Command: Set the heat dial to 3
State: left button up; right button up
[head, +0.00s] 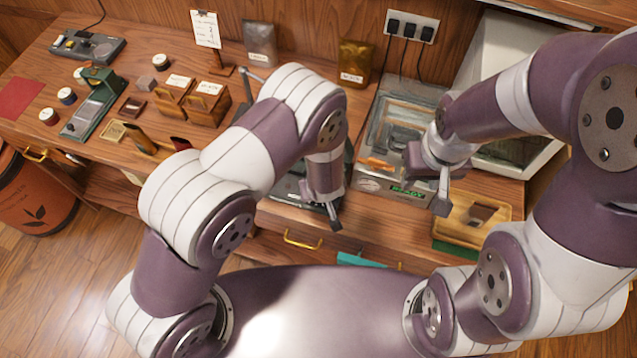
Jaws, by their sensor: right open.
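The heat machine (385,189) is a grey metal box with a clear top, on the counter right of centre. Its front has a small round pale face (368,185) at the left and a lit green display (409,193). I cannot tell which part is the heat dial or read its setting; part of the front may be hidden behind my gripper. My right gripper (427,182) is open and empty, in front of and above the right part of the machine's front. My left gripper (322,205) hangs left of the machine, its jaws too unclear to judge.
A wooden tray (462,234) stands right of the machine, and a white open box (520,150) behind it. Wooden boxes (207,104), a green scale-like device (88,112) and small jars fill the left counter. A drawer handle (303,241) projects below the counter edge.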

pick_arm(q)
jog(key=shift+s+f, duration=0.15)
dwell(0.4)
jog(key=o, duration=0.8)
jog(key=shift+o, duration=1.2)
jog(key=p+v, duration=0.1)
jog(key=v, duration=1.1)
jog(key=shift+r+p, duration=0.3)
jog(key=shift+r, duration=0.1)
jog(key=shift+d, duration=0.1)
